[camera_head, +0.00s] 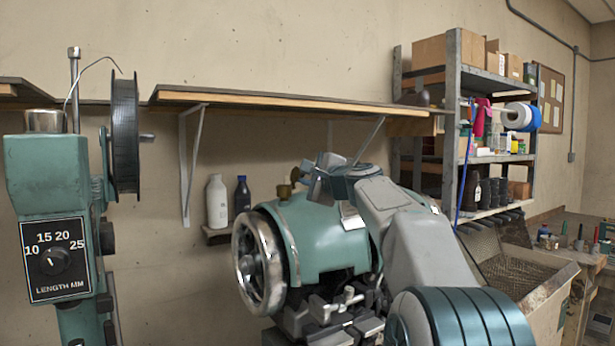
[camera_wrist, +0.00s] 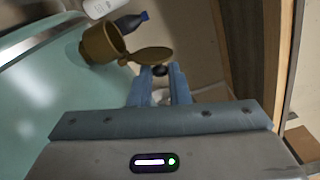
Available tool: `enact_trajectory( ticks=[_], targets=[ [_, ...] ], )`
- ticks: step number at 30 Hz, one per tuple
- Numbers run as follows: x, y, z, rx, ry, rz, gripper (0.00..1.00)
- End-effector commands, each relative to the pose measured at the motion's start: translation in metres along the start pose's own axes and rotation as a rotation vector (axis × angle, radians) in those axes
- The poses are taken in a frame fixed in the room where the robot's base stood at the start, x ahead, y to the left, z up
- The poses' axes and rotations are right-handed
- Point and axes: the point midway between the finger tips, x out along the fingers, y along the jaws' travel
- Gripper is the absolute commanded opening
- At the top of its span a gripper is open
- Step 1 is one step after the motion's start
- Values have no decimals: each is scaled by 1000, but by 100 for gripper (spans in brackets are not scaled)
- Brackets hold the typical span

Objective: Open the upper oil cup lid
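The upper oil cup (camera_wrist: 103,42) is a small brass cup on top of the green machine head. In the head view it shows as a small brass shape (camera_head: 284,191) left of my gripper. Its round brass lid (camera_wrist: 152,54) stands swung out to the side, joined at the cup's edge, and part of the cup's mouth shows. My gripper (camera_wrist: 161,72) has its two blue-grey fingers a short gap apart, with the tips right at the lid's lower edge. A small dark round shape shows between the tips; I cannot tell what it is. In the head view my gripper (camera_head: 318,180) is beside the cup.
The machine's green body (camera_head: 325,232) and its handwheel (camera_head: 259,262) lie below my arm. A wall shelf (camera_head: 290,99) runs behind and above. A white bottle (camera_head: 217,202) and a dark bottle (camera_head: 242,195) stand behind the machine. A thread spool (camera_head: 124,135) is at left.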

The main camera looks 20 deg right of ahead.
Motion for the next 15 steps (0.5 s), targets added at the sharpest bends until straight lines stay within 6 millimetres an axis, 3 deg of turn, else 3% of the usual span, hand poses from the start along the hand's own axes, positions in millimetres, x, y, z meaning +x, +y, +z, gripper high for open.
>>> enact_trajectory(
  ticks=[5,15],
  targets=[
    [0,1,0,-10,0,0,0],
    [0,-2,6,-217,-1,0,0]
  ],
)
